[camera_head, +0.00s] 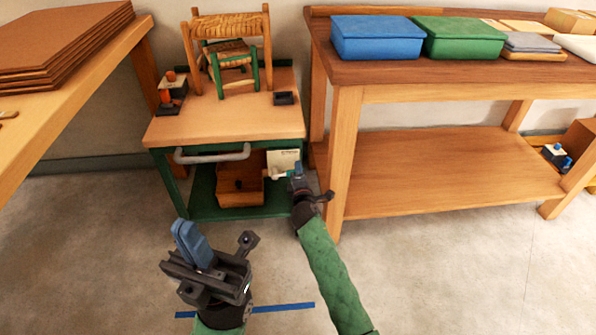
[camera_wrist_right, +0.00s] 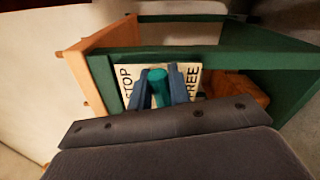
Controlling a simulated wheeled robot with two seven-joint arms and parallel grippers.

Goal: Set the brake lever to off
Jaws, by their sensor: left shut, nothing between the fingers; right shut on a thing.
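The brake lever's teal handle (camera_wrist_right: 158,88) shows in the right wrist view, in front of a pale sign plate (camera_wrist_right: 194,76) lettered STOP on the left and FREE on the right. The handle covers the middle of the plate, and the lever's exact angle is hard to tell. My right gripper (camera_wrist_right: 161,82) is shut on the handle, one blue finger on each side. In the head view my right gripper (camera_head: 296,172) is at the cart's right side, beside the plate (camera_head: 283,162). My left gripper (camera_head: 190,240) is shut and empty above the floor, in front of the cart.
The green cart (camera_head: 225,146) has a wooden top carrying a small chair (camera_head: 228,55), and a wooden box (camera_head: 240,186) on its lower shelf. A workbench leg (camera_head: 343,150) stands close to the right of my right gripper. The floor in front is open.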

